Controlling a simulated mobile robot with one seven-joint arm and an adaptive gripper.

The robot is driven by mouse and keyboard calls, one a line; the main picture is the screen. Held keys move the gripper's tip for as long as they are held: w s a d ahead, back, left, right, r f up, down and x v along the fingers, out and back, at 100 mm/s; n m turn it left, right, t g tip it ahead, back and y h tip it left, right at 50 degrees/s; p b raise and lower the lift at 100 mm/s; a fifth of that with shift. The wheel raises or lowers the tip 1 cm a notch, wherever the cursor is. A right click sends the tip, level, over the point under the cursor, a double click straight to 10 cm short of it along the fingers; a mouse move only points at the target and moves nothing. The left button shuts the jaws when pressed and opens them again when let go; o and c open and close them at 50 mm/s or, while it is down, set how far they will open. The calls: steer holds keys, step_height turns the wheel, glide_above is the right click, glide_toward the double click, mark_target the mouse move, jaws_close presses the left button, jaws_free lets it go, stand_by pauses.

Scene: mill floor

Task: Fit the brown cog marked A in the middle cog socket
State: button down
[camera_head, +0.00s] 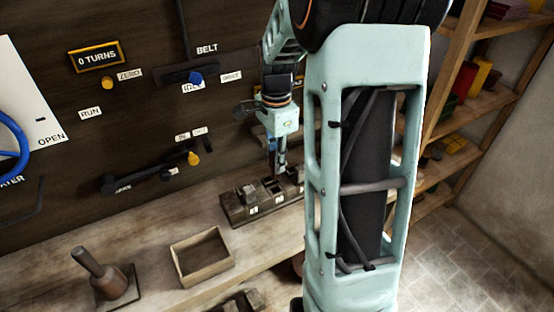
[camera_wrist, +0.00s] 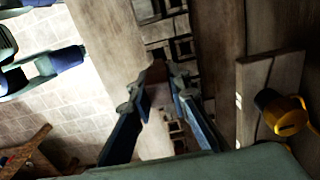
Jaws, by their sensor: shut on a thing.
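My gripper (camera_head: 279,168) points down over the dark socket block (camera_head: 238,210) on the bench in the head view. In the wrist view my gripper (camera_wrist: 158,88) is shut on a small brown piece (camera_wrist: 157,74), which looks like the brown cog; no letter A shows on it. Below it in the wrist view, the block (camera_wrist: 160,32) shows several square openings. In the head view a dark grey piece (camera_head: 248,191) stands at the block's left end. My arm hides the block's right end. I cannot tell whether the held piece touches a socket.
An open wooden box (camera_head: 202,257) and a handled tool on a square base (camera_head: 105,280) stand on the bench to the left. The wall panel behind carries levers, including a black one (camera_head: 140,182), and a "0 TURNS" display (camera_head: 96,56). Shelves (camera_head: 470,120) stand at right.

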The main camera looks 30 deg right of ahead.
mark_target(276, 177)
steer(key=shift+f+b, duration=2.7)
steer(key=shift+f, duration=1.1)
steer(key=c, duration=1.7)
jaws_free()
steer(key=shift+c, duration=0.2)
